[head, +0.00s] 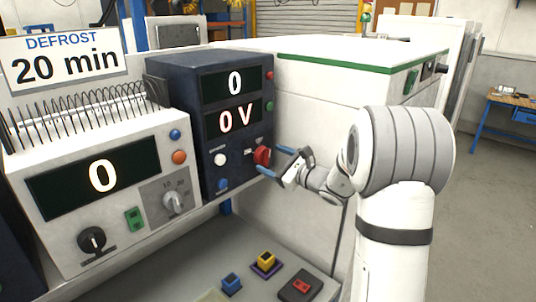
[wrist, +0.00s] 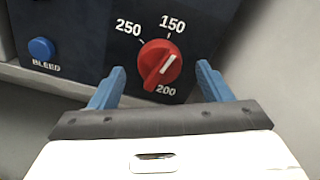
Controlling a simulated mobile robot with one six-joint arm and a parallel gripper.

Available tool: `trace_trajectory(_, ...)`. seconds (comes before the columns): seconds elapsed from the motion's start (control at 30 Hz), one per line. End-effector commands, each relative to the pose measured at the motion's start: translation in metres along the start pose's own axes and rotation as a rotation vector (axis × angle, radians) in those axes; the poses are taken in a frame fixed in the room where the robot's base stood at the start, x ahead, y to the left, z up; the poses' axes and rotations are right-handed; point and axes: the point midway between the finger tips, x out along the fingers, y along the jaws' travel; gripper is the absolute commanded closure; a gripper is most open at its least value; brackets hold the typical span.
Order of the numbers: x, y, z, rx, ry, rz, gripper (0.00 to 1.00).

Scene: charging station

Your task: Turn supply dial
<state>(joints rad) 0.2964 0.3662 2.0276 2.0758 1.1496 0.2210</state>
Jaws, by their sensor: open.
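The red dial (wrist: 160,64), which I take as the supply dial, is on the dark blue unit's front. In the wrist view its white mark slants to the upper right. The labels 250, 150 and 200 stand around it. In the head view the dial (head: 262,155) is at the unit's lower right. My gripper (wrist: 160,70) is open, with one blue finger at each side of the dial in the wrist view. Gaps show between fingers and dial. In the head view my gripper (head: 275,161) is just right of the dial.
The dark blue unit (head: 180,95) shows 0 and 0 V. A blue BLEED button (wrist: 41,49) is left of the dial. A white unit (head: 60,235) with wire coils and a DEFROST 20 min sign (head: 65,57) stands left. Small coloured blocks lie on the lower surface.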

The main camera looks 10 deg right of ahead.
Motion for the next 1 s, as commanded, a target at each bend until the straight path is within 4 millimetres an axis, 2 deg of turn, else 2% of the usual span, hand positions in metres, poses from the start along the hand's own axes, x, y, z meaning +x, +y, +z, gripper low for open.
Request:
trace_trajectory(0.1,0.016,0.000,0.002,-0.001,-0.001,0.002,0.29)
trace_trajectory(0.2,0.024,0.000,0.001,-0.001,0.000,0.001,0.29)
trace_trajectory(0.53,0.027,0.000,0.000,-0.001,0.000,0.000,0.29)
trace_trajectory(1.0,0.027,0.000,0.000,-0.002,0.000,0.000,0.68)
